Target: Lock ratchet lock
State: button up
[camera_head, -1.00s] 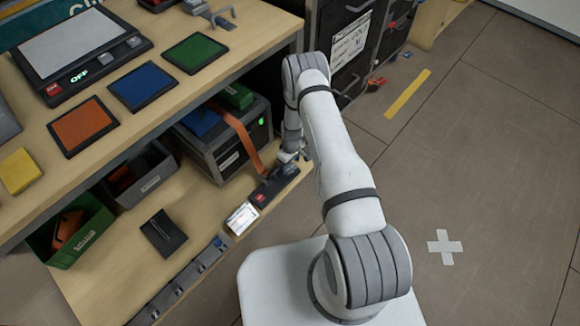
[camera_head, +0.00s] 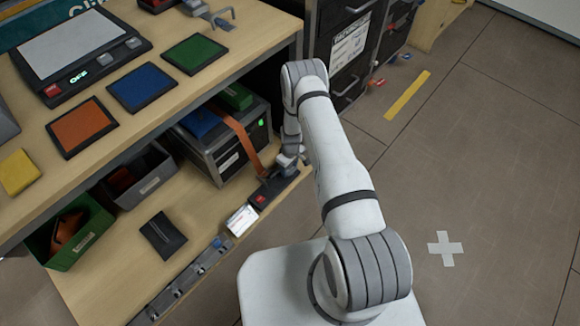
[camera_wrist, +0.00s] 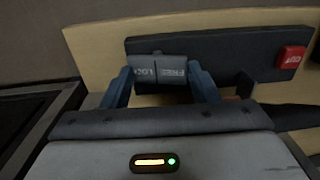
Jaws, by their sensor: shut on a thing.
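The ratchet lock is a dark base (camera_wrist: 225,47) in the wrist view, with a grey lever or slider (camera_wrist: 158,69) at its left, marked LOCK and FREE. My gripper (camera_wrist: 161,78) has its blue-grey fingers on either side of this grey part, shut on it. In the head view the dark ratchet base (camera_head: 268,189) lies at the right end of the lower shelf, and my gripper (camera_head: 286,172) is down over its far end. An orange strap (camera_head: 239,137) runs down from a grey case to the ratchet. The fingers' exact contact is partly hidden.
A red button (camera_wrist: 291,57) sits at the ratchet's right end. The grey case (camera_head: 222,152) stands behind it on the shelf (camera_head: 105,262). A white label block (camera_head: 242,220) lies in front. The upper shelf (camera_head: 35,115) overhangs to the left. Open floor lies right.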

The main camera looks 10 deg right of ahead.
jog(key=shift+d, duration=0.15)
jog(key=shift+w+d+f+b, duration=0.1)
jog(key=shift+w+f+b, duration=0.1)
jog(key=shift+b, duration=0.3)
jog(key=shift+w+d+f+g+y+b, duration=0.15)
jog(key=shift+g+y+b, duration=0.3)
jog(key=shift+b, duration=0.6)
jog(key=shift+d+r+g+y+b, duration=0.15)
jog(key=shift+r+g+y+b, duration=0.1)
jog(key=shift+y+b, duration=0.4)
jog(key=o, duration=0.8)
jog(key=shift+o, duration=0.2)
jog(key=shift+f, duration=0.25)
jog(key=shift+r, duration=0.5)
jog(key=p+v, duration=0.2)
jog(key=v, duration=0.5)
